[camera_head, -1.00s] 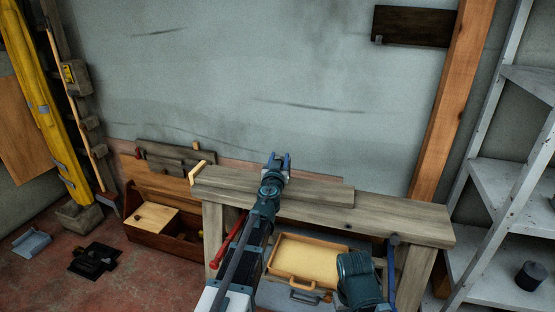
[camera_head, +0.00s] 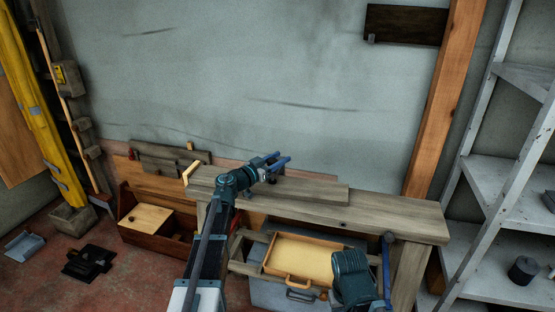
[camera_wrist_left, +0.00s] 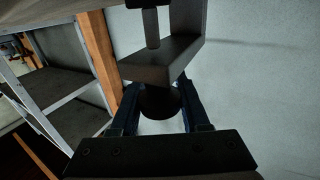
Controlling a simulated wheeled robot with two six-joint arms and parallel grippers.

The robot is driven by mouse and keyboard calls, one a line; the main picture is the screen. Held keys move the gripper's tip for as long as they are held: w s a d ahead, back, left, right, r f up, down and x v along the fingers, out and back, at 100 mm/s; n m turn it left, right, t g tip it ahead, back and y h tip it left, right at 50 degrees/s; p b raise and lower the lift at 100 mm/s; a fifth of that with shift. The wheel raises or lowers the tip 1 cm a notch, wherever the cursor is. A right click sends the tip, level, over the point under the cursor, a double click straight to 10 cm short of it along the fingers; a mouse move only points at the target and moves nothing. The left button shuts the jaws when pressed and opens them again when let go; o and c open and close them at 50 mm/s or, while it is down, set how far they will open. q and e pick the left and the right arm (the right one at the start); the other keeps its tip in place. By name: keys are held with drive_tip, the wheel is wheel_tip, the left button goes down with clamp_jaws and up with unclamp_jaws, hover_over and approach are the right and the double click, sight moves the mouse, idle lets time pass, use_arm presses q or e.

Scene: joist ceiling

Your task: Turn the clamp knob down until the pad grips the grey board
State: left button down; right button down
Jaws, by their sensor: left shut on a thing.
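My left gripper (camera_head: 283,161) is above the left part of the workbench, its blue fingers pointing right. In the left wrist view its two fingers (camera_wrist_left: 160,108) are shut on the round dark clamp knob (camera_wrist_left: 160,101). Above the knob in that view are the dark clamp frame (camera_wrist_left: 165,62) and its screw (camera_wrist_left: 152,28). The pad and its contact with the board cannot be made out. The grey board (camera_head: 320,193) lies flat along the bench top in the head view.
The workbench (camera_head: 405,217) stands against the grey wall. A wooden box (camera_head: 150,220) is on the floor at left; grey shelving (camera_head: 485,185) stands at right.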

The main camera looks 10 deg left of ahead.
use_arm(q)
drive_tip(key=shift+m+g+h, duration=0.3)
drive_tip(key=shift+h, duration=0.1)
drive_tip(key=shift+c, duration=1.9)
unclamp_jaws()
drive_tip(key=v, duration=1.3)
drive_tip(key=shift+s, duration=0.4)
drive_tip(key=shift+a, duration=0.2)
